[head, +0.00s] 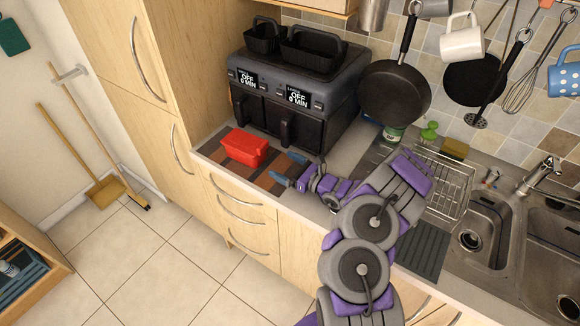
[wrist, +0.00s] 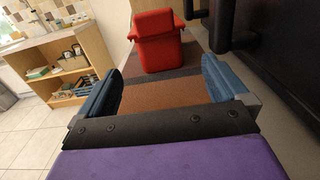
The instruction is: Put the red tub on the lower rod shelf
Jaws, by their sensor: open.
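The red tub (head: 244,147) stands upright on a brown and dark striped mat (head: 215,150) on the counter, in front of the air fryer. In the wrist view the red tub (wrist: 157,40) is straight ahead, beyond the fingertips. My gripper (head: 288,168) is open and empty, just right of the tub and low over the mat. In the wrist view its blue fingers (wrist: 160,82) stand wide apart with bare mat between them. A wooden unit (head: 40,240) at the lower left has a dark slatted shelf (head: 22,278); I cannot tell whether this is the rod shelf.
The dark double air fryer (head: 300,90) stands close behind the tub and gripper. A wire dish rack (head: 440,185) and sinks (head: 480,230) are to the right. Pans and mugs hang on the wall. A broom (head: 95,130) leans at left; the tiled floor (head: 150,250) is mostly clear.

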